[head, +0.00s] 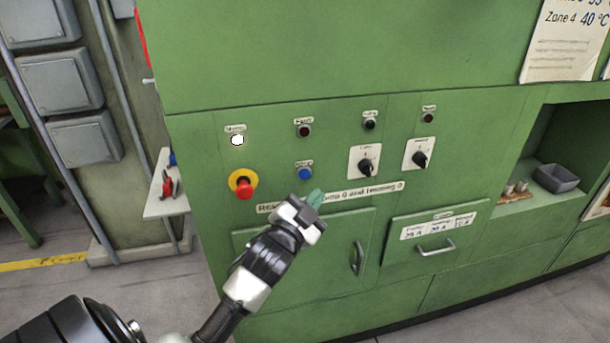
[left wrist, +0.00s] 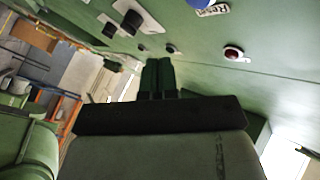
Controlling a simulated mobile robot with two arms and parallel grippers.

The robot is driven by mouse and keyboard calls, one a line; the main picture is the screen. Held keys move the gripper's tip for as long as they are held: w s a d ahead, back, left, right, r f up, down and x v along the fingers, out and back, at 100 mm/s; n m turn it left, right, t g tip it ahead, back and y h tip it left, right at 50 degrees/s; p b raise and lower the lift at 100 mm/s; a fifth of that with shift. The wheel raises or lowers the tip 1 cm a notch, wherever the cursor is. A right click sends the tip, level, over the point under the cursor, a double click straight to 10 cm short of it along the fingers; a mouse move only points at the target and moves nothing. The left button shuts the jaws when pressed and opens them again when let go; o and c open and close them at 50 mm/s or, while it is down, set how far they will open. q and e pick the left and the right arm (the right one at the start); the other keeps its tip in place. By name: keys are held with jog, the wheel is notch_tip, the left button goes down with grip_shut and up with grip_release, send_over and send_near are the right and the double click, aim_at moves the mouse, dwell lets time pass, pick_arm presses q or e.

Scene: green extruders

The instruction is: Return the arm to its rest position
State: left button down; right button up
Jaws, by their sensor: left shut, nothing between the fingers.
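My left arm comes in from the lower left of the head view. Its gripper (head: 314,199) is in front of the green machine panel (head: 270,110), just right of and below the blue button (head: 305,173). In the left wrist view the two green fingers (left wrist: 156,76) are together with nothing between them. The panel's buttons and knobs lie beyond them. I cannot tell whether the fingertips touch the panel. My right gripper is not in view.
A red emergency stop (head: 244,187) and two black knobs (head: 366,166) stick out of the panel. Below are a door handle (head: 357,258) and a drawer handle (head: 436,248). A small white shelf (head: 165,206) juts out left of the machine. Open floor shows at the lower left.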

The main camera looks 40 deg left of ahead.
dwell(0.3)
pick_arm(q)
notch_tip(320, 180, down, 24)
jog(key=n+g, duration=0.2)
jog(key=g, duration=0.4)
jog(key=s+d+f+g, duration=0.1)
jog(key=s+f+g, duration=0.1)
jog(key=s+f, duration=0.5)
jog(key=s+d+f+g, duration=0.2)
jog(key=s+f, duration=0.1)
jog(key=f, duration=0.7)
jog(key=s+d+f+g, duration=0.1)
jog(key=s+f+g, duration=0.2)
jog(key=s+f, duration=0.3)
jog(key=s+d+f+n+g+h, duration=0.1)
jog(key=s+f, duration=0.6)
jog(key=s, duration=0.9)
jog(key=s+d+f+n+g, duration=0.1)
jog(key=s+d+f+g, duration=0.1)
jog(key=s+f+g, duration=0.2)
jog(key=s+f, duration=0.3)
jog(key=s, duration=0.4)
jog(key=shift+d+g+b, duration=0.25)
jog(key=shift+g+b, duration=0.05)
jog(key=shift+b, duration=0.1)
jog(key=shift+f, duration=0.1)
